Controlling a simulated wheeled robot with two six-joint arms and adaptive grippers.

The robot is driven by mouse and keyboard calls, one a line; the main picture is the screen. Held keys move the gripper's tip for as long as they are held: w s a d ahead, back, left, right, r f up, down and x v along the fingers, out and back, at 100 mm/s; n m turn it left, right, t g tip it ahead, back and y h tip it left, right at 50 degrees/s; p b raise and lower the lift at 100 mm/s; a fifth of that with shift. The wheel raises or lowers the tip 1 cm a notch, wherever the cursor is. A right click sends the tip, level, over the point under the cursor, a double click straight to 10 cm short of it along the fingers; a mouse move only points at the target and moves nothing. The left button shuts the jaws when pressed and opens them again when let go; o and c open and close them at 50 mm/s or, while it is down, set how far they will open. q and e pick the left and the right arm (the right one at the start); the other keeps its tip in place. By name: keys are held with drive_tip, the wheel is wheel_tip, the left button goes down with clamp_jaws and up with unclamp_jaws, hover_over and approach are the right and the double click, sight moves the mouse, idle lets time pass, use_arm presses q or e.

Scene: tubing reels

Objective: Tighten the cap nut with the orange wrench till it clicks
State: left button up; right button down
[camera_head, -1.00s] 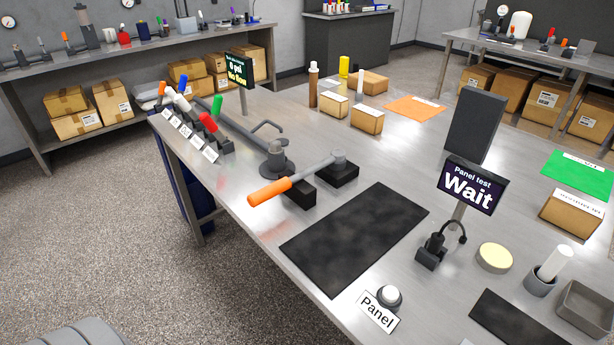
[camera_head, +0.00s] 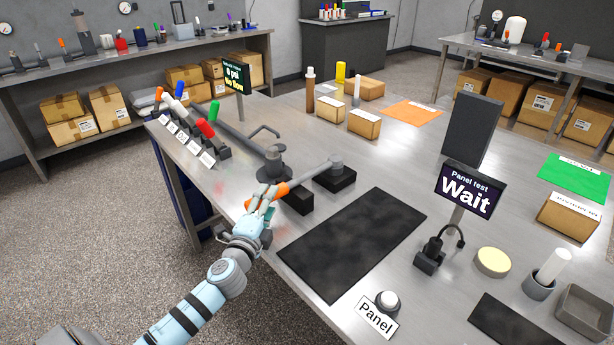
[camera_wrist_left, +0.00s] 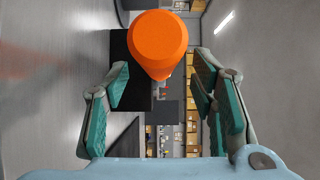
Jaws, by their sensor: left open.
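The orange wrench (camera_head: 281,189) lies across black rests on the bench, its grey head (camera_head: 335,163) toward the right. Its orange handle end points toward my left arm. My left gripper (camera_head: 264,196) is at the handle's near end. In the left wrist view the orange handle end (camera_wrist_left: 158,45) lies ahead, at the top between the open fingers (camera_wrist_left: 162,95), with room on both sides. A dark valve-like fitting (camera_head: 274,162) stands behind the handle. I cannot pick out the cap nut clearly; the wrench head may hide it. My right gripper is not in view.
A black mat (camera_head: 352,245) lies in front of the wrench. A "Wait" panel sign (camera_head: 467,190) stands to the right, with a white button (camera_head: 387,301) near the front edge. Colored-handled tools (camera_head: 205,128) stand in a row at the left edge. A gauge sign (camera_head: 236,73) reads "0 psi".

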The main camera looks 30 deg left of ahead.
sight(299, 183)
use_arm(q)
drive_tip(key=x, duration=0.5)
drive_tip(key=shift+w+d+f, duration=0.1)
drive_tip(key=shift+w+d, duration=0.15)
drive_tip(key=shift+s, duration=0.1)
clamp_jaws()
